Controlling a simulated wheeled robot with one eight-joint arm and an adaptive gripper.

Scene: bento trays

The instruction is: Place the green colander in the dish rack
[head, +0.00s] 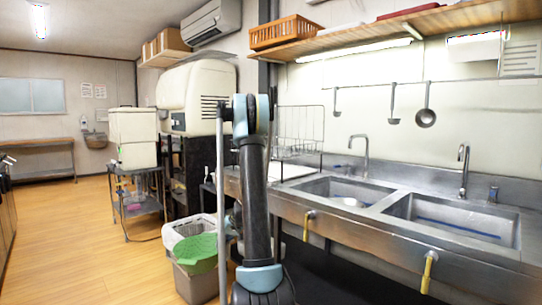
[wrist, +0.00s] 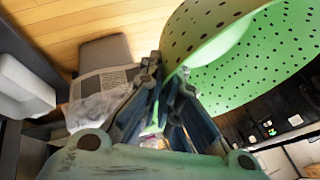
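The green colander (head: 196,252) shows in the head view at lower centre-left, left of my arm and overlapping the bin behind it. In the wrist view the perforated colander (wrist: 245,75) fills the upper right. My gripper (wrist: 168,76) has its fingers on either side of the colander's near edge and appears closed on it; the exact contact is partly hidden. In the head view the gripper itself is not clearly visible. The wire dish rack (head: 300,124) stands at the left end of the steel counter, partly behind my arm.
The steel double sink (head: 437,219) lies right of the rack, with taps behind it. Ladles (head: 426,118) hang from a rail above. A grey bin (head: 197,284) stands on the floor. A small trolley (head: 140,200) stands farther left. The wooden floor at left is open.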

